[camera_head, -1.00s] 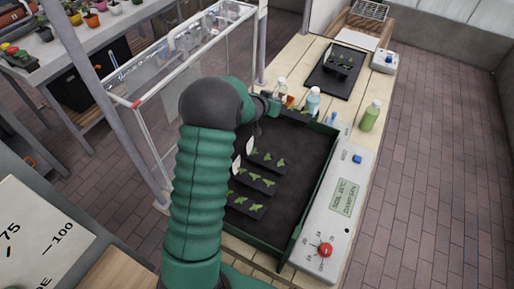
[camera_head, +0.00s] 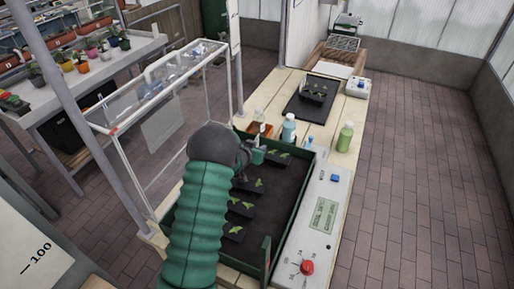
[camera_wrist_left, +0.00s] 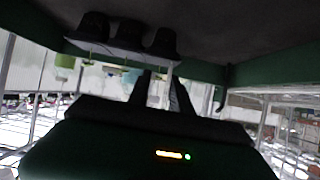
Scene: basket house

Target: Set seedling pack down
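The planting tray (camera_head: 284,226) has green walls and dark soil. Several black seedling packs with green sprouts stand in it, one of them (camera_head: 240,207) near the middle. My left gripper (camera_head: 257,157) is at the tray's far left, partly hidden by my arm, beside the farthest pack (camera_head: 279,159). In the left wrist view, which looks upside down, the fingers (camera_wrist_left: 162,88) stand apart with a bright gap between them. A pack with black cells (camera_wrist_left: 126,35) is just beyond the tips against the soil; contact is unclear. My right gripper is not in view.
A white control box (camera_head: 318,220) with a red knob runs along the tray's right side. Bottles, one blue (camera_head: 289,128) and one green (camera_head: 345,137), stand behind the tray. Another seedling pack (camera_head: 314,91) is on a black mat (camera_head: 296,104). A clear-panelled frame (camera_head: 150,125) stands left.

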